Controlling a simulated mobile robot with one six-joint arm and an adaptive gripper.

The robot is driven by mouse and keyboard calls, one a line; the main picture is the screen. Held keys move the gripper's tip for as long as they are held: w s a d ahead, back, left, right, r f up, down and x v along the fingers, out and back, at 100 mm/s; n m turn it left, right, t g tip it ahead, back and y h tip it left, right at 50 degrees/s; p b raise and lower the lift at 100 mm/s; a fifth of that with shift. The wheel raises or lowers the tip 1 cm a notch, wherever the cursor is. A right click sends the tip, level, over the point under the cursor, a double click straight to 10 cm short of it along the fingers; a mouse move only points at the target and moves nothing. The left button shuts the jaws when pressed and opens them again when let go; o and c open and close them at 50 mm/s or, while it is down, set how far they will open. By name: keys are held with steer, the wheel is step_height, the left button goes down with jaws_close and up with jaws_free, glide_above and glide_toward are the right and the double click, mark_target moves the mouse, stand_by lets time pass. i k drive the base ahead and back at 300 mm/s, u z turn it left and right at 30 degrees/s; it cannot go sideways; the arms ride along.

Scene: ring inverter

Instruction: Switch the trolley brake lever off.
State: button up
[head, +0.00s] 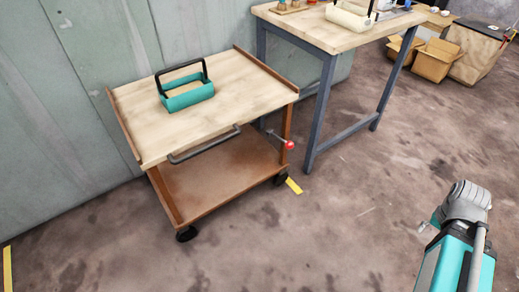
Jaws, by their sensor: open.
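The trolley (222,126) stands left of the middle, with a pale wooden top and a brown lower shelf. Its brake lever (278,139) is a thin bar with a red knob (290,145) at its end, sticking out to the right near the front right post. My gripper (423,227) shows only as a small grey tip at the lower right, left of my arm. The rest of it is hidden behind my arm. It is open and well apart from the lever, over the floor.
A teal tote (187,93) with a black handle sits on the trolley top. A dark push handle (205,145) runs along its front edge. A workbench (338,32) with blue-grey legs stands close behind on the right. Cardboard boxes (434,62) stand farther back. The floor between trolley and arm is clear.

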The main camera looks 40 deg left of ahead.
mark_target(290, 145)
steer(key=z, duration=0.05)
steer(key=k, duration=1.65)
steer(key=u, duration=0.95)
steer(key=i, duration=1)
